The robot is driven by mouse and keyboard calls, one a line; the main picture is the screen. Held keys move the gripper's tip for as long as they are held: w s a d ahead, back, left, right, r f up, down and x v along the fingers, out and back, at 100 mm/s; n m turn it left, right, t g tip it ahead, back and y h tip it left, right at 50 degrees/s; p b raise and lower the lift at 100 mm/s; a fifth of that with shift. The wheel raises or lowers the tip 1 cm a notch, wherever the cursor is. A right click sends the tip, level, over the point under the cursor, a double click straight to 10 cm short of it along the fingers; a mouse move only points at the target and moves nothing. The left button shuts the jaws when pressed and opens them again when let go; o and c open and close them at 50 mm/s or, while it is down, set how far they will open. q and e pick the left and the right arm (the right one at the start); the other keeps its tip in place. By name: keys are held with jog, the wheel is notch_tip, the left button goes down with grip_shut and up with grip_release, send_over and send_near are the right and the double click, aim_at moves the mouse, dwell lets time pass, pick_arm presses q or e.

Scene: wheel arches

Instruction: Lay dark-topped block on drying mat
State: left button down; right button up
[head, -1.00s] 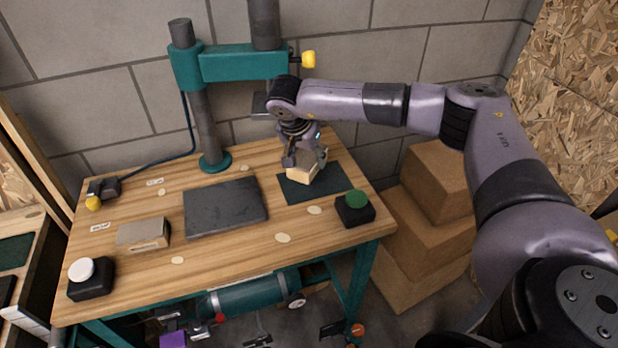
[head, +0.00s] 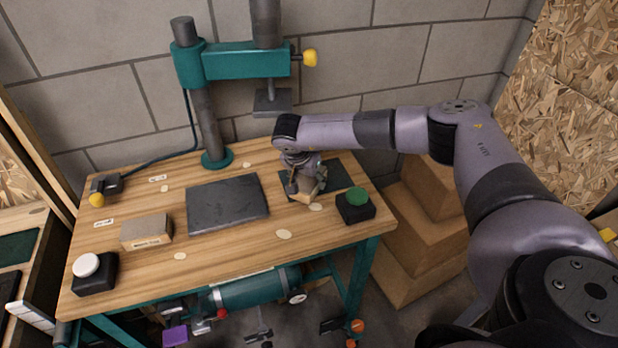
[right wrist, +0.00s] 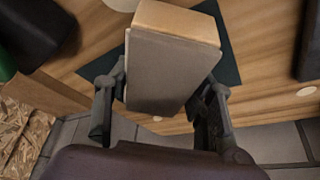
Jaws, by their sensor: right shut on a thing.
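My right gripper (head: 305,180) is shut on a block (head: 308,190) with a grey face and pale wood sides. In the right wrist view the block (right wrist: 172,70) sits between the two fingers (right wrist: 160,112), its grey face towards the camera and its tan end at the top. The dark green mat (head: 336,174) lies flat at the right of the bench. The block is over the mat's front part; whether it touches the mat cannot be told. The mat also shows behind the block in the right wrist view (right wrist: 228,62). My left gripper is not in view.
A second grey-topped block (head: 146,231) lies at the left of the wooden bench. A dark slab (head: 227,204) lies mid-bench below the teal press (head: 235,62). A black box with a green button (head: 355,207) stands close right of the gripper; one with a white button (head: 93,272) stands front left.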

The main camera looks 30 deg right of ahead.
jog(key=o, duration=1.4)
jog(key=shift+f, duration=0.15)
jog(key=shift+r, duration=0.4)
jog(key=b+v, duration=0.1)
jog(key=v, duration=1)
jog(key=shift+r+b, duration=0.35)
jog(key=shift+s+a, duration=0.1)
